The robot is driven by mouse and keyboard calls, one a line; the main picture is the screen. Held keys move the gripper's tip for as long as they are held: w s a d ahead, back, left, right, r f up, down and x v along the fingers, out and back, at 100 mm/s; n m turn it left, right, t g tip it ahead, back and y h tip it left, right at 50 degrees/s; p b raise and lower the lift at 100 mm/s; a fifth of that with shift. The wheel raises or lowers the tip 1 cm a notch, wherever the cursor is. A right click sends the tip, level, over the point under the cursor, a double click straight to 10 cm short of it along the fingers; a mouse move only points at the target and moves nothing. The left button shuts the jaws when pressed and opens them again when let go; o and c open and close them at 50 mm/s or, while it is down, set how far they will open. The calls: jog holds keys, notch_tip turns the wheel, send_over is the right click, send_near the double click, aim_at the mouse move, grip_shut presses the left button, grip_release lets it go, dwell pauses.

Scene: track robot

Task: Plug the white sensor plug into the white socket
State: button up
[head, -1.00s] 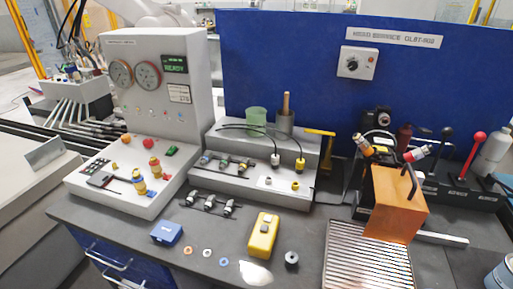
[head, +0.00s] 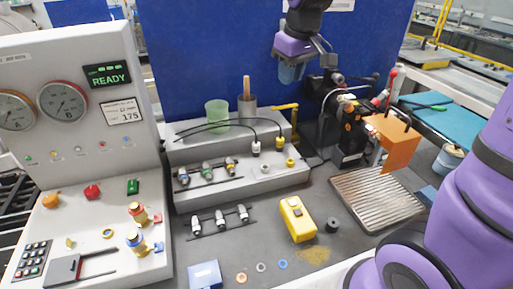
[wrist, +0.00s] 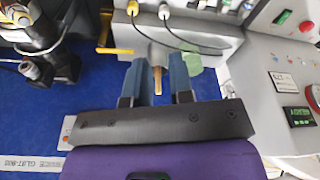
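The white plug (head: 255,147) stands at the end of a black cable on the grey stepped block (head: 185,150). A white socket (head: 265,168) is on the block's lower step, just in front of it. A yellow plug (head: 280,143) and yellow socket (head: 290,162) are to their right. My gripper (head: 291,74) is in front of the blue panel, above and apart from the plugs. In the wrist view my gripper (wrist: 157,64) has its two blue fingers spread with nothing held; the white plug (wrist: 164,12) is beyond them at the top edge.
A green cup (head: 217,112) and a grey cup (head: 247,106) with a wooden handle stand at the block's back. A yellow device (head: 297,218) lies in front.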

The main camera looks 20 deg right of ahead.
jog(key=w+a+f+n+g, duration=0.2)
jog(key=w+a+f, duration=0.2)
jog(key=w+f, duration=0.85)
send_over(256, 137)
jog(key=shift+n+h, duration=0.3)
jog(key=shift+n, duration=0.1)
jog(key=f, duration=0.8)
jog(key=shift+w+a+f, duration=0.1)
jog(key=shift+w+a, duration=0.1)
jog(key=shift+w, duration=0.15)
jog(key=shift+s+d+f, duration=0.1)
jog(key=shift+d+f, duration=0.05)
jog(key=shift+f, duration=1.35)
jog(key=shift+s+d+f, duration=0.1)
jog(key=shift+d+f, duration=0.05)
jog(key=shift+f, duration=1.3)
grip_shut()
